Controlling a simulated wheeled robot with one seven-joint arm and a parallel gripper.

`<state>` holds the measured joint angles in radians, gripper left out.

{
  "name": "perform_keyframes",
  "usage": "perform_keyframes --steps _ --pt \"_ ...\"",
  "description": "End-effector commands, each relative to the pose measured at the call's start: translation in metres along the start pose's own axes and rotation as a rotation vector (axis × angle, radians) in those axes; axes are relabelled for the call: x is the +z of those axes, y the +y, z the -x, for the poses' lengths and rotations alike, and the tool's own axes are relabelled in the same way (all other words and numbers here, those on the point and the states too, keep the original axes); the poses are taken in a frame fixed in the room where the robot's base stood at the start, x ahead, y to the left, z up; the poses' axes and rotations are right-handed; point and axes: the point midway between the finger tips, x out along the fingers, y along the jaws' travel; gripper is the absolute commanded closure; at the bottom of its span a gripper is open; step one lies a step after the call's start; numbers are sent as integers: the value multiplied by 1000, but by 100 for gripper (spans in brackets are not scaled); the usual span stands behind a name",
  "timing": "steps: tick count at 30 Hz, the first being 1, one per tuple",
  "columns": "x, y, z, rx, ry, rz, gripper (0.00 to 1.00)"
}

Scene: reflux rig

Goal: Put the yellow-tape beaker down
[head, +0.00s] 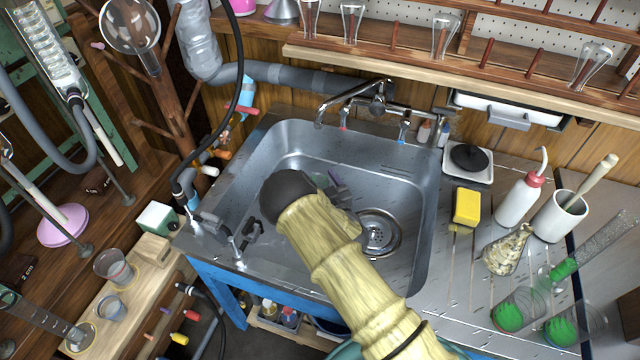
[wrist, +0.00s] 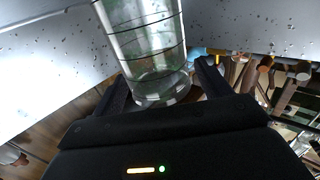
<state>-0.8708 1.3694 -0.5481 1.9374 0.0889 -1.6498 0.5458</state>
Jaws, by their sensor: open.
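In the wrist view, a clear glass vessel (wrist: 150,50) with dark rings and green smears stands between the two fingers of my gripper (wrist: 163,78). The fingers are apart, one on each side of the glass. I see no yellow tape on it, so I cannot tell if it is the yellow-tape beaker. Speckled grey metal shows on both sides of the glass. In the head view my arm reaches over the steel sink (head: 290,140) and hides most of the gripper and the glass. I cannot tell what the glass rests on.
Right of the sink, the draining board holds a yellow sponge (head: 467,206), a wash bottle (head: 519,202), a white mug (head: 557,219) and beakers with green contents (head: 508,316). The tap (head: 376,100) stands behind the basin. The drain (head: 379,236) is near my arm.

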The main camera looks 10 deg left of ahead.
Motion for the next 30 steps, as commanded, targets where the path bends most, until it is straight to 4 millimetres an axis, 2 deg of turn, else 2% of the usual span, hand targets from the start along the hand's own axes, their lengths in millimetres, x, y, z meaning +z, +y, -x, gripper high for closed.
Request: perform_keyframes --steps 3,8,19,22,30 --pt "-4 0 1 0 0 1 23" --pt "-2 1 19 2 -2 -1 23" --pt "-2 1 92 4 -6 0 23" --pt "7 -1 98 -3 -9 2 23" --pt "5 0 115 -2 -7 2 23"
